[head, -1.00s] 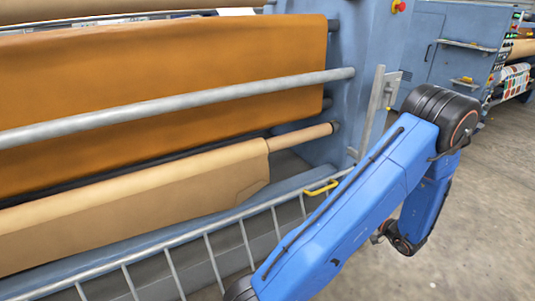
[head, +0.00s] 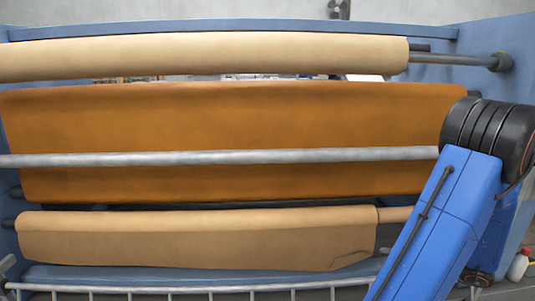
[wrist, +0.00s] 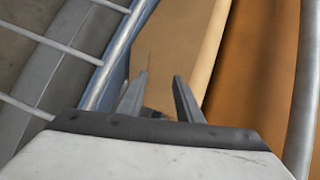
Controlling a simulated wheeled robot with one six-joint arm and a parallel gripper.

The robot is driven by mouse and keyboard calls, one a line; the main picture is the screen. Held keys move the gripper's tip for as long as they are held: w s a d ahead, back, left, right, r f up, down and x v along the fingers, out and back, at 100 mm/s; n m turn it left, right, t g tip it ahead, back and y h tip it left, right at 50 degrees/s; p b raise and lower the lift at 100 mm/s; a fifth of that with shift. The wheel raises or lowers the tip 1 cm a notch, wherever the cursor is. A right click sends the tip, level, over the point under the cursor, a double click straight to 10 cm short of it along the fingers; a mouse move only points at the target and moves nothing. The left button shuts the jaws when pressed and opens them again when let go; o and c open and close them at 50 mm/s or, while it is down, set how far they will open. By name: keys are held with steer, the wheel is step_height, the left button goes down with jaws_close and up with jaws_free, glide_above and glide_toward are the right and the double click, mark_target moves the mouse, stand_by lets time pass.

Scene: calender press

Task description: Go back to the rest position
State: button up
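My gripper (wrist: 160,78) shows in the wrist view with its two grey fingers apart and nothing between them. Beyond the fingers are a tan sheet (wrist: 172,60) and a brown-orange sheet (wrist: 258,70); I cannot tell how far off they are. In the head view my blue arm stands folded at the right, and the gripper itself is not visible there.
The press holds an upper beige roll (head: 210,57), a wide orange sheet (head: 240,115) and a lower tan roll (head: 190,240). A grey bar (head: 230,158) crosses the orange sheet. A low railing (head: 210,289) runs along the front. A small white-and-red object (head: 518,265) is at the right edge.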

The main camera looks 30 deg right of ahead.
steer(key=w+a+r+n+g+y, duration=0.1)
steer(key=w+a+r+n+g, duration=0.25)
steer(key=a, duration=0.55)
steer(key=w+a+r+n+g+y, duration=0.1)
steer(key=w+a+r+n+g, duration=0.1)
steer(key=w+a, duration=0.45)
steer(key=w+a+r+n+g+y, duration=0.1)
steer(key=w+a+r+n+g, duration=0.15)
steer(key=a, duration=0.85)
steer(key=s+a+r+n+h, duration=0.1)
steer(key=s+a+r+n, duration=0.1)
steer(key=a, duration=0.4)
steer(key=s+a+r+n+h, duration=0.2)
steer(key=s+a+r+n, duration=0.1)
steer(key=a, duration=0.4)
steer(key=s+a+r+n+h, duration=0.2)
steer(key=s+a+r+n, duration=0.1)
steer(key=a, duration=0.4)
steer(key=shift+s+a+r, duration=0.2)
steer(key=shift+s+r, duration=0.05)
steer(key=shift+r, duration=0.1)
